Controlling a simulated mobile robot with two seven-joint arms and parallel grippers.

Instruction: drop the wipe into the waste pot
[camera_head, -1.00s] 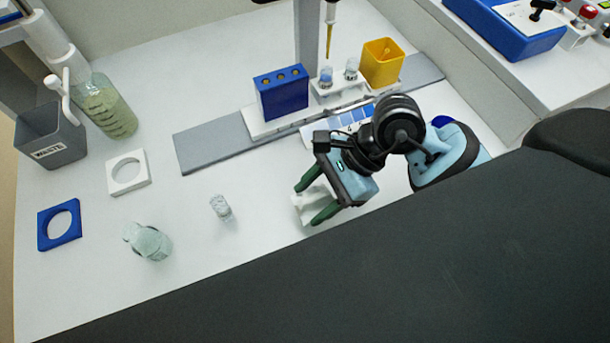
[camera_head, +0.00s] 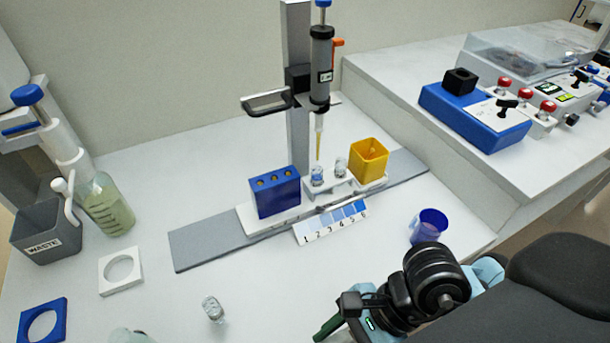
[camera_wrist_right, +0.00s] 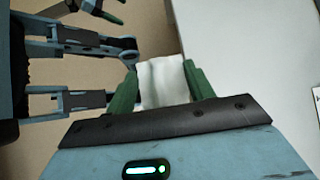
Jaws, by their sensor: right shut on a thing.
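The wipe (camera_wrist_right: 163,82) is a white folded piece held between the green fingers of my right gripper (camera_wrist_right: 165,85) in the right wrist view. In the head view my right gripper (camera_head: 328,328) is at the bottom edge, mostly cut off, and the wipe does not show there. The waste pot (camera_head: 45,238) is a grey open-topped box labelled WASTE at the far left of the bench, well apart from my right gripper. Part of my left gripper (camera_wrist_right: 115,10), with green fingers, shows at the top of the right wrist view; its opening is unclear.
A bottle of greenish liquid (camera_head: 106,205) stands right beside the waste pot. A white ring holder (camera_head: 121,270), a blue ring holder (camera_head: 42,322) and a small vial (camera_head: 213,309) lie nearer. A pipette stand (camera_head: 297,120), blue rack (camera_head: 275,193) and yellow box (camera_head: 368,161) stand mid-bench.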

